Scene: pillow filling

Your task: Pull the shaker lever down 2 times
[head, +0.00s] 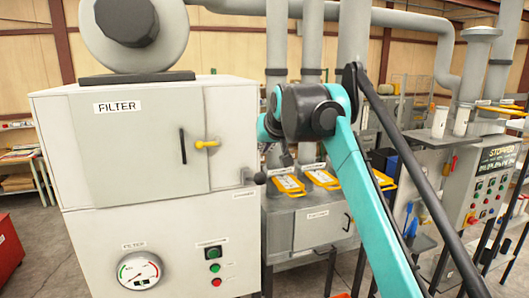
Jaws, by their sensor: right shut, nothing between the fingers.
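The shaker lever (260,178) is a short stem with a dark ball knob. It sticks out at the right front edge of the white filter cabinet (140,225), just above a small label. My right arm reaches in from the lower right, and its teal and black wrist is in front of the pipes. My right gripper (286,158) is small and dark at the end of it, pointing down, shut and empty. In the picture it is just above and to the right of the knob; whether they touch I cannot tell. My left gripper is not in view.
The cabinet has a door with a yellow latch (206,144), a pressure gauge (138,271) and green and red buttons. Yellow-handled slide gates (322,179) and grey pipes stand behind my arm. A control panel (490,185) reading STOPPED is at right.

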